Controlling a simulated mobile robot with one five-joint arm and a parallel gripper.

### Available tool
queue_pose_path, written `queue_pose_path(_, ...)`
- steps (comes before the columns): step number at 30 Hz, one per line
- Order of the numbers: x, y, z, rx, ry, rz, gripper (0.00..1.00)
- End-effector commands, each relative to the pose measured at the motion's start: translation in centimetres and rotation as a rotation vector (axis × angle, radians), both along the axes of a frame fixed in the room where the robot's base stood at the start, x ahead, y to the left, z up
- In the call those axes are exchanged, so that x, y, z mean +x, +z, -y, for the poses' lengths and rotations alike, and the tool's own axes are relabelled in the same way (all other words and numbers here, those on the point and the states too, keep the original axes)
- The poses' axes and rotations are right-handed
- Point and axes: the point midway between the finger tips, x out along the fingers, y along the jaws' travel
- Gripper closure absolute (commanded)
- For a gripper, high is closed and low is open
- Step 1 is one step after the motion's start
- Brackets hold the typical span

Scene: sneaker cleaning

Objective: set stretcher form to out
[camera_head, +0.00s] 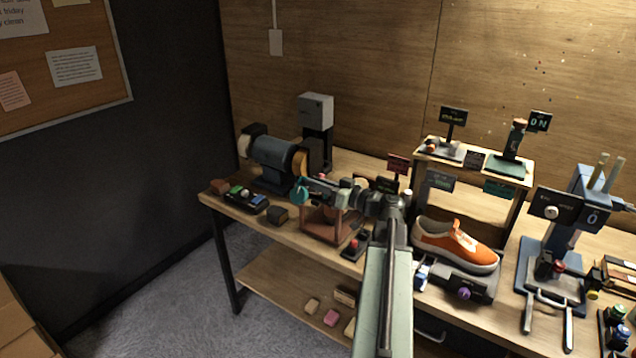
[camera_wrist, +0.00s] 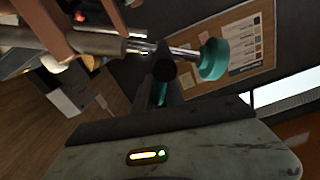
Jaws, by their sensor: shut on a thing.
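A metal rod with a round teal knob (camera_head: 299,191) juts out to the left above a reddish-brown stand (camera_head: 322,228) on the bench. In the wrist view the teal knob (camera_wrist: 213,60) shows large, at the end of the bright rod. My gripper (camera_head: 318,187) is at this rod, just right of the knob. In the wrist view my dark jaws (camera_wrist: 163,78) are shut at the rod, with the knob beyond them. I cannot read a label that names the stretcher form, and my arm hides part of the stand.
A bench grinder (camera_head: 272,160) stands behind and left. A tray of small blocks (camera_head: 247,198) lies at the bench's left end. An orange sneaker (camera_head: 455,245) and a small shelf (camera_head: 472,157) stand to the right. A blue press-like machine (camera_head: 562,235) is farther right.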

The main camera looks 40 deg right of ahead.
Motion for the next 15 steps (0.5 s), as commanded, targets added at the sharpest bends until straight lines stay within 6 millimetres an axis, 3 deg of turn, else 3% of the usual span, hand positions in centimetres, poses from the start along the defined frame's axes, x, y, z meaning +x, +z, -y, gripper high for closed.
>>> queue_pose_path(5,0.00,0.09,-0.10,0.001,0.003,0.004,1.00)
queue_pose_path(6,0.00,0.09,-0.10,0.001,0.003,0.004,0.77)
queue_pose_path(7,0.00,0.08,-0.10,0.001,0.003,0.004,0.69)
queue_pose_path(15,0.00,0.01,-0.07,0.000,0.002,0.001,0.67)
